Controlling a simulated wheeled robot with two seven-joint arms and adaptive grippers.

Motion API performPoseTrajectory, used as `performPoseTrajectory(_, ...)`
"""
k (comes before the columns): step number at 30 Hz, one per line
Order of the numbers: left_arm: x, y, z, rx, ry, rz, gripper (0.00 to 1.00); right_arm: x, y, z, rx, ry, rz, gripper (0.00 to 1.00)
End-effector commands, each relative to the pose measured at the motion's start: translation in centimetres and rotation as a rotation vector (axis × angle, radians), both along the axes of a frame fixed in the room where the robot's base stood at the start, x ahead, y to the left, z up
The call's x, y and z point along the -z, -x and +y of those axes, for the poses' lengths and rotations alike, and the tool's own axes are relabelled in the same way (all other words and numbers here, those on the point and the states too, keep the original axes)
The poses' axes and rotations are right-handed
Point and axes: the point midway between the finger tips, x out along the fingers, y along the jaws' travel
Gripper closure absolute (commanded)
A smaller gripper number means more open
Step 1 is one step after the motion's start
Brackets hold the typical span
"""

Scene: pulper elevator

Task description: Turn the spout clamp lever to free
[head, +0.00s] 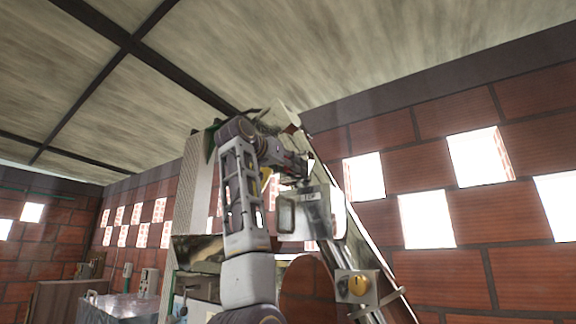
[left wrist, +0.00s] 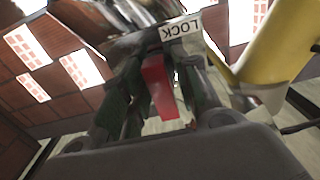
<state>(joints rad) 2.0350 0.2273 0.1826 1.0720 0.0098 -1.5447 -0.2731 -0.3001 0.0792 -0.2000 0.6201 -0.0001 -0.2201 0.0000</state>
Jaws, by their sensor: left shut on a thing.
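The clamp lever is a red bar (left wrist: 161,90), seen in the left wrist view between the two dark fingers of my left gripper (left wrist: 155,95). The gripper is shut on the lever. A white label reading LOCK (left wrist: 182,31), upside down in that view, sits just beyond the lever. In the head view my left arm reaches up the elevator frame, with the left gripper (head: 299,172) near its upper part; the lever is hidden there behind the gripper and arm. My right gripper is not in view.
A sloping elevator chute (head: 375,258) runs down to the right, with a small labelled plate (head: 310,197) and a yellow round knob (head: 358,286). A large yellow part (left wrist: 272,42) is close on the right of the wrist view. A brick wall (head: 440,285) stands behind.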

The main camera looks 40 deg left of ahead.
Motion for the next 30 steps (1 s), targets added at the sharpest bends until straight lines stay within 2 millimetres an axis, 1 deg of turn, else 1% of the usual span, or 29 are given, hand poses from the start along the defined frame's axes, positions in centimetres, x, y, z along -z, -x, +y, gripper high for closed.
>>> performPoseTrajectory(11,0.0,0.0,-0.03,0.0,-0.008,0.001,0.93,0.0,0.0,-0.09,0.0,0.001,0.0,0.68)
performPoseTrajectory(12,0.0,0.01,-0.03,0.0,-0.008,0.001,0.68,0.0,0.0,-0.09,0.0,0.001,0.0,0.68)
performPoseTrajectory(14,-0.01,0.01,-0.03,0.0,-0.008,0.001,0.61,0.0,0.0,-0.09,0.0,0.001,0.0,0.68)
performPoseTrajectory(25,-0.05,0.1,-0.04,0.0,-0.007,0.0,0.61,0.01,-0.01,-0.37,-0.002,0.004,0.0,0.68)
performPoseTrajectory(30,-0.1,0.67,-0.09,-0.001,-0.007,-0.002,0.61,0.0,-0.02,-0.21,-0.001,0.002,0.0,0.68)
